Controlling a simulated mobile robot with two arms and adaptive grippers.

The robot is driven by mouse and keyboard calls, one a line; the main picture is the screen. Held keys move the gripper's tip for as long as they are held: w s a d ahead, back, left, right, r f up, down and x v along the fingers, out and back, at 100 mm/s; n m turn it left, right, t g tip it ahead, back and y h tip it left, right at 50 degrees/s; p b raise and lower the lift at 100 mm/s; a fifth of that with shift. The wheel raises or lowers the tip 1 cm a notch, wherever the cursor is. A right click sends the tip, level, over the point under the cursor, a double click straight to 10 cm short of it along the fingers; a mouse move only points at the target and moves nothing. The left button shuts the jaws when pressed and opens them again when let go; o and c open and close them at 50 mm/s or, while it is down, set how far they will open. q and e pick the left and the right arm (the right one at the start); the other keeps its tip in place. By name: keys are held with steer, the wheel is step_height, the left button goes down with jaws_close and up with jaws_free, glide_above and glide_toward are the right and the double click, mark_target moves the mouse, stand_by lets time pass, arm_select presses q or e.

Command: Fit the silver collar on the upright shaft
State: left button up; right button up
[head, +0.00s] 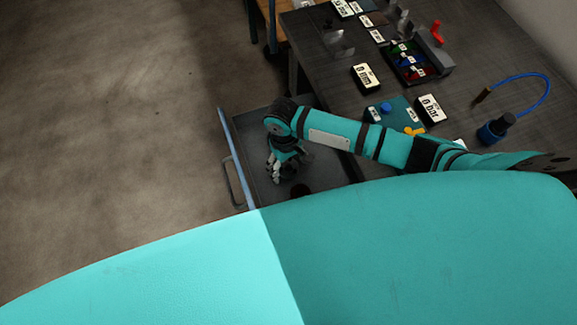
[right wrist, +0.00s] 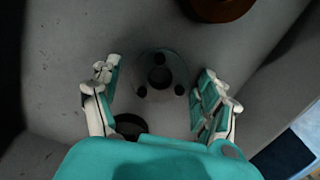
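The silver collar (right wrist: 147,89) looks like a grey disc with a dark centre hole and three smaller dark holes. It lies flat on the grey floor of an open drawer (head: 325,165). My right gripper (head: 281,176) reaches down into this drawer. In the right wrist view its two fingers (right wrist: 158,98) stand apart, one on each side of the collar, with a gap on both sides. I cannot make out the collar in the head view. I cannot identify the upright shaft in either view. My left gripper is not in view.
A brown round object (right wrist: 218,8) lies in the drawer near the collar. A dark disc (right wrist: 131,125) shows beside the collar. The drawer's blue front edge (head: 233,160) has a handle. The dark table (head: 470,70) holds labels, a bin tray (head: 437,62) and a blue cable (head: 546,88).

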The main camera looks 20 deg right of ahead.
steer(key=c, duration=1.3)
